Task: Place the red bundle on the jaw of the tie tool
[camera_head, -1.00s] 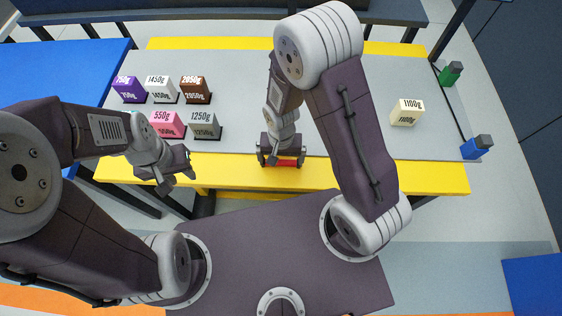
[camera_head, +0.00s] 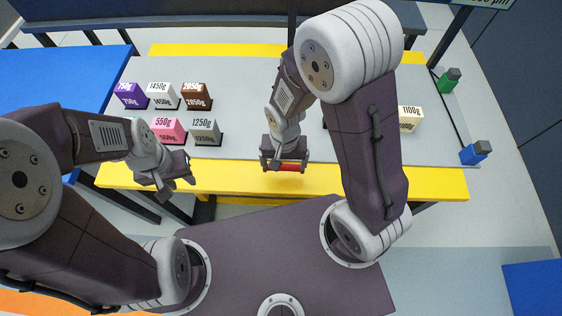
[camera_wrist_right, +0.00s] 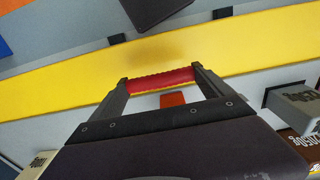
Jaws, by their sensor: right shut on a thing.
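My right gripper (camera_head: 285,163) is shut on the red bundle (camera_head: 291,167) near the table's front yellow edge. In the right wrist view the bundle (camera_wrist_right: 160,80) lies crosswise between the two dark fingers, above the yellow strip. A smaller orange-red patch (camera_wrist_right: 172,99) shows between the fingers below it; I cannot tell what it is. My left gripper (camera_head: 178,184) is open and empty, over the front edge further left. I cannot make out the tie tool or its jaw; my right arm hides part of the table.
Several weight blocks stand on the left of the table, among them a pink one (camera_head: 167,130) and a grey one (camera_head: 205,131). A cream block (camera_head: 411,117) is partly behind my right arm. A green object (camera_head: 449,80) and a blue object (camera_head: 474,153) stand at the right edge.

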